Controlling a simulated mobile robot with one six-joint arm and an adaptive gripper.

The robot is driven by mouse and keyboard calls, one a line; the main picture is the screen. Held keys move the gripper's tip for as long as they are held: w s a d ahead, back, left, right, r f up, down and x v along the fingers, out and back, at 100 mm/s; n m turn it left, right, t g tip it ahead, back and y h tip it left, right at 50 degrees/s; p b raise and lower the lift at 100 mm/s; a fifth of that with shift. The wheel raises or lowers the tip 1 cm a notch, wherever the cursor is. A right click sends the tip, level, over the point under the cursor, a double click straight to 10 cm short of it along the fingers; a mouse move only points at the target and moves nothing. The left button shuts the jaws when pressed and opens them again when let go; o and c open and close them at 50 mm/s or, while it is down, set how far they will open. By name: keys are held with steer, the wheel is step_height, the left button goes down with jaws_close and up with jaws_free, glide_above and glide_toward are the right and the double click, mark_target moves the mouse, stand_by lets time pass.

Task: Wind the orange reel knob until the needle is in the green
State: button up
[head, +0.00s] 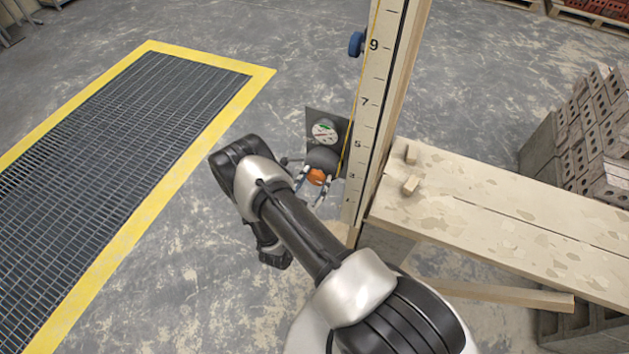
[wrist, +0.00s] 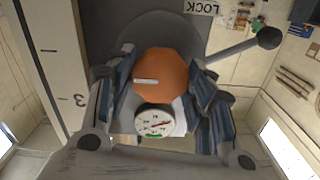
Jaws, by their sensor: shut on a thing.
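The orange reel knob (head: 317,177) sits on the dark reel housing (head: 322,158) on the tall post. In the wrist view the knob (wrist: 160,75) carries a short white mark lying nearly level. My gripper (head: 314,180) is shut on it, with one blue-grey finger pad on each side in the wrist view (wrist: 161,90). The white dial gauge (head: 324,131) is above the knob in the head view. In the wrist view the dial (wrist: 154,121) is below it; its red needle points right and slightly up, apart from the green band at the dial's lower edge.
A lever with a black ball end (wrist: 268,38) sticks out beside the knob, near a LOCK label (wrist: 201,7). The numbered post (head: 375,105) has a blue knob (head: 356,44) higher up. A plank bench (head: 490,215) is right of the post. A yellow-edged floor grate (head: 110,120) is left.

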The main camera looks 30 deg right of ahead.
steer(key=c, duration=0.3)
steer(key=shift+m, duration=0.4)
steer(key=m, duration=0.4)
steer(key=shift+m, duration=0.4)
steer(key=m, duration=1)
steer(key=shift+m, duration=0.4)
steer(key=m, duration=0.5)
steer(key=shift+m, duration=0.3)
